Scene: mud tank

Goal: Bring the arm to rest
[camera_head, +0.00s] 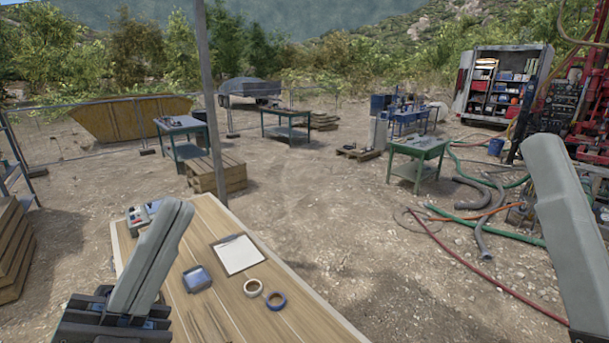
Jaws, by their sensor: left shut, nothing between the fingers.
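My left gripper (176,210) is in the lower left, above the left part of the wooden table (330,318). Its two long grey fingers lie side by side, pressed together and pointing up, with nothing between them. Its dark base is at the bottom edge of the view. My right gripper (560,190) shows at the right edge as a long grey upright finger shape, over the dirt ground and away from the table. I cannot make out a gap between its fingers, and its lower part is cut off by the frame.
A pole (211,110) rises behind. Hoses (470,262) lie on the ground right.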

